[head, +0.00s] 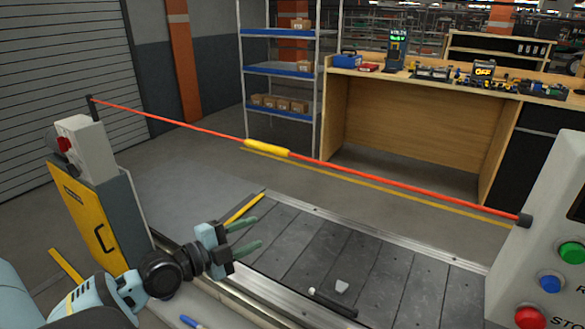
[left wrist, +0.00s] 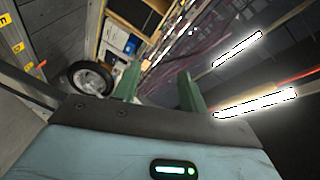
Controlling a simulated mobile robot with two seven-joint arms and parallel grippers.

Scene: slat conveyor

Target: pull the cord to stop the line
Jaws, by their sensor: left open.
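A red cord (head: 400,184) stretches across the head view from a post at the left to the grey control panel (head: 540,215) at the right. A yellow grip sleeve (head: 267,148) sits on the cord left of centre. My left gripper (head: 259,232) is open and empty, below the sleeve in the picture and apart from the cord. Its two green fingers also show in the left wrist view (left wrist: 162,78), with nothing between them. A short red streak (left wrist: 305,75) at that view's right edge may be the cord; I cannot tell. My right gripper is out of view.
The slat conveyor (head: 300,250) lies below the cord, with a small pale piece (head: 342,287) and a dark rod on it. A yellow cabinet (head: 90,215) with a switch box stands at the left. Shelves and a workbench (head: 400,125) stand behind. The panel has green, blue and red buttons.

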